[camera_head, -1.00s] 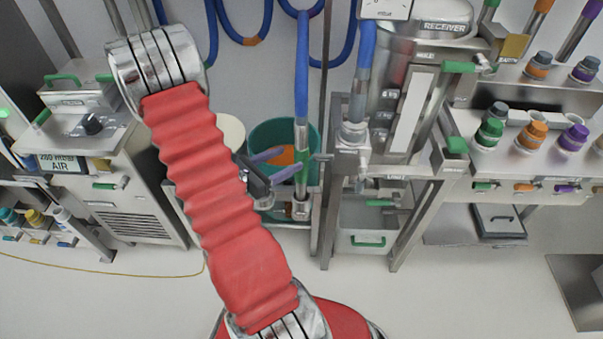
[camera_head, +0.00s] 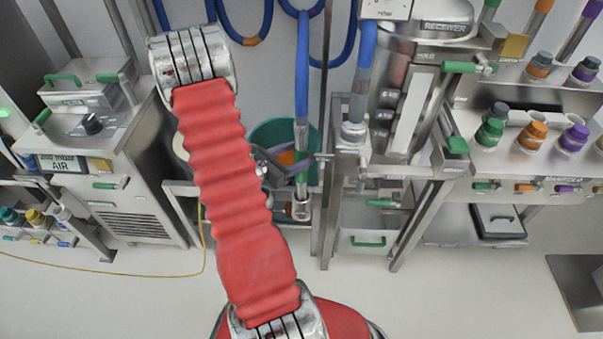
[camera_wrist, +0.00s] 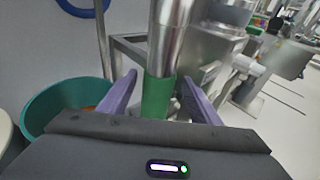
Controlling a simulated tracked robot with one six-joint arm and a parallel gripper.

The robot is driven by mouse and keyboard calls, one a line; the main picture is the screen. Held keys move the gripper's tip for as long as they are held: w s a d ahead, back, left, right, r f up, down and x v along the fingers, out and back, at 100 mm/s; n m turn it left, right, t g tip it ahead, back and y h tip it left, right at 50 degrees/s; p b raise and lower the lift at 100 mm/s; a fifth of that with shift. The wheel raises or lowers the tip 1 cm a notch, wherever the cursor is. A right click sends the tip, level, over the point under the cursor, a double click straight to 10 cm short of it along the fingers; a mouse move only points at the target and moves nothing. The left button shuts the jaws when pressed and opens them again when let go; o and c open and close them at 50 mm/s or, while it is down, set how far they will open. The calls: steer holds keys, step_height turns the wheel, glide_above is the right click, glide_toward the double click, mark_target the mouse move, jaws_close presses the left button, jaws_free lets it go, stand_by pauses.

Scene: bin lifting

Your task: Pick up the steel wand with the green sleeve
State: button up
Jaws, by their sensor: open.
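The steel wand (camera_head: 301,133) hangs upright below a blue hose in the head view. In the wrist view the steel wand (camera_wrist: 167,38) comes down from the top edge to its green sleeve (camera_wrist: 157,95). My gripper (camera_wrist: 158,78) is open, with its two purple fingers on either side of the green sleeve. Gaps show between the sleeve and both fingers. The lower end of the sleeve is hidden behind my gripper's body in the wrist view. In the head view my gripper (camera_head: 298,168) is at the sleeve's height, and partly hides it.
A teal bin (camera_head: 268,134) stands behind and left of the wand, partly hidden by my red arm. A steel frame post (camera_head: 330,220) and the receiver cabinet (camera_head: 400,110) stand close on the right. A steel AIR unit (camera_head: 100,150) stands at the left.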

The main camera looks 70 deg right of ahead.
steer(key=x, duration=0.5)
steer(key=shift+w, duration=0.15)
stand_by(0.3)
steer(key=c, duration=1.3)
